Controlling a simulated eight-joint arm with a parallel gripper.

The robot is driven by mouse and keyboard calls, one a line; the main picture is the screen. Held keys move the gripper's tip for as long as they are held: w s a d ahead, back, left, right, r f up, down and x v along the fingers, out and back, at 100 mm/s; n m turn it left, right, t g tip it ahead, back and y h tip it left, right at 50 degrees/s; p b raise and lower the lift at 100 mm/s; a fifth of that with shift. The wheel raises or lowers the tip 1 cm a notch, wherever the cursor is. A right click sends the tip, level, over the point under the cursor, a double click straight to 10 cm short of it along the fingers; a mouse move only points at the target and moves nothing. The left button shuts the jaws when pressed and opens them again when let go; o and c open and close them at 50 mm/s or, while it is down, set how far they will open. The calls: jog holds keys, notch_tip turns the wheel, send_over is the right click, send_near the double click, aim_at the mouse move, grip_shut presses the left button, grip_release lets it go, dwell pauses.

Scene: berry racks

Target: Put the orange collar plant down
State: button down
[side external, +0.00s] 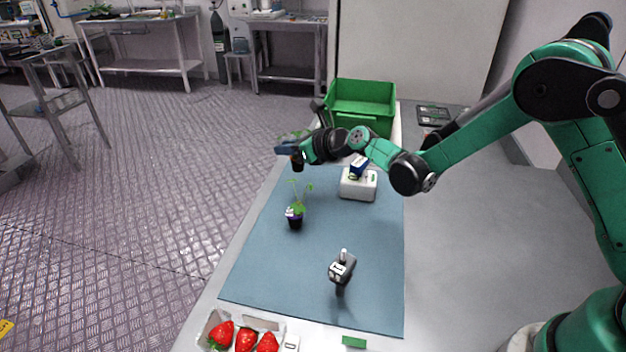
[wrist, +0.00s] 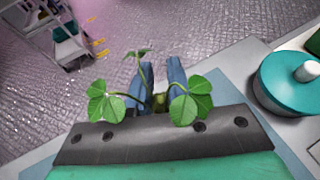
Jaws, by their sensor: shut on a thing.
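My gripper (side external: 290,148) is shut on a potted plant, the orange collar plant (side external: 297,164), and holds it up over the far left edge of the blue mat. Its dark pot hangs below the blue fingers; the collar's color is hard to make out. In the wrist view the blue fingers (wrist: 161,88) show behind the plant's green leaves (wrist: 190,101), and the pot is hidden. A second plant with a purple collar (side external: 294,216) stands upright on the blue mat (side external: 262,268), nearer the camera and apart from my gripper.
A white block with a blue thing on top (side external: 358,187) stands on the mat right of the plants. A grey handheld tool (side external: 341,271) stands nearer. A strawberry punnet (side external: 244,334) is at the front, a green crate (side external: 362,92) at the back. The mat's middle is clear.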

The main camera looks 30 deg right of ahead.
aim_at(300, 168)
jog(key=shift+f, duration=2.55)
jog(key=shift+f, duration=0.1)
jog(key=c, duration=0.8)
grip_release()
